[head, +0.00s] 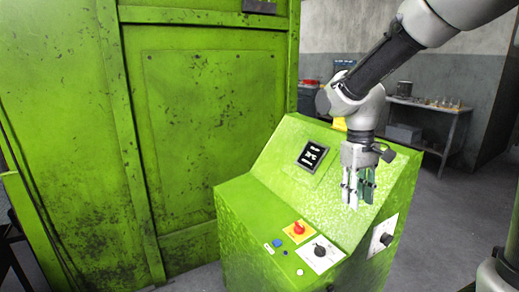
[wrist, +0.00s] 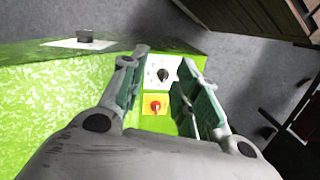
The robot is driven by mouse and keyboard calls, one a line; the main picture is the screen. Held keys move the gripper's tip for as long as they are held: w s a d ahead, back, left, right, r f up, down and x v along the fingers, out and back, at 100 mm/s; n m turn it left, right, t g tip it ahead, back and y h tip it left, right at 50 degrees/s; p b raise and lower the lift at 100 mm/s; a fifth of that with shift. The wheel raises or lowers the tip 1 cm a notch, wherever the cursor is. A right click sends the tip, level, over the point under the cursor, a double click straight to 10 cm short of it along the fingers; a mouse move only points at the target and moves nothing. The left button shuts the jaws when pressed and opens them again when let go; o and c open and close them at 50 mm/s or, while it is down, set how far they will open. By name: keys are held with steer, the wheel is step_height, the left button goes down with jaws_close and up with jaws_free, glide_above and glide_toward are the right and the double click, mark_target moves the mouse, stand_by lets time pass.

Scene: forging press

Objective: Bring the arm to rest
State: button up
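My gripper (head: 358,190) hangs from my arm with its fingers pointing down over the sloped top of the green control console (head: 240,215). In the wrist view my gripper (wrist: 158,92) is open, with a gap between its two fingers and nothing held. Through the gap I see a black rotary knob on a white plate (wrist: 163,73) and a red knob on a yellow plate (wrist: 154,105). In the head view the red knob (head: 298,228) and the black knob (head: 320,250) sit on the console's lower ledge, below and left of my gripper. The fingers appear apart from them.
A tall green press housing (head: 205,140) stands at the left, close behind the console. Another black knob on a white plate (head: 384,239) is on the console's right side. A workbench (head: 430,110) with small items stands at the back right. Grey floor (head: 445,220) right of the console is clear.

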steer(key=s+d+r+m+t, duration=0.2)
steer(key=s+d+r, duration=0.2)
steer(key=s, duration=0.4)
steer(key=s+d+r+m+t, duration=0.2)
steer(key=s+d+r+t, duration=0.1)
steer(key=s+d, duration=0.4)
steer(key=shift+s+d+r+y, duration=0.25)
steer(key=shift+s+r+y, duration=0.15)
steer(key=shift+s+r, duration=0.3)
steer(key=shift+w, duration=0.1)
stand_by(0.4)
